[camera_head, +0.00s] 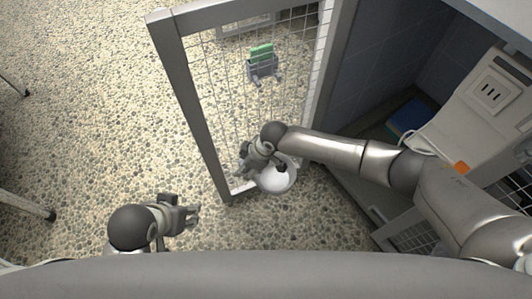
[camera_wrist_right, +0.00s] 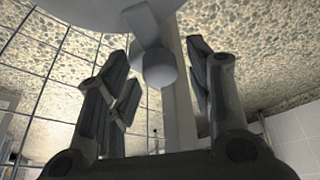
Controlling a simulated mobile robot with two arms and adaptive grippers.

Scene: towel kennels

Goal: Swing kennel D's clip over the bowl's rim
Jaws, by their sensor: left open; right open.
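A white bowl (camera_head: 278,180) sits low at the kennel's wire mesh door (camera_head: 172,60), partly covered by my right wrist. In the right wrist view the bowl's underside (camera_wrist_right: 95,10) fills the top, and a grey clip with a round knob (camera_wrist_right: 158,68) shows against it. My right gripper (camera_head: 254,166) is beside the bowl, over the mesh; its open fingers (camera_wrist_right: 160,95) stand either side of the knob, with no clear contact. Whether the clip lies over the rim is hidden. My left gripper (camera_head: 193,212) is open and empty, left of the door's lower corner.
A grey holder with a green card (camera_head: 262,56) hangs on the mesh higher up. The kennel interior, with a blue item (camera_head: 408,118), lies right of the door. The pebbled floor (camera_head: 90,110) at left is mostly clear.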

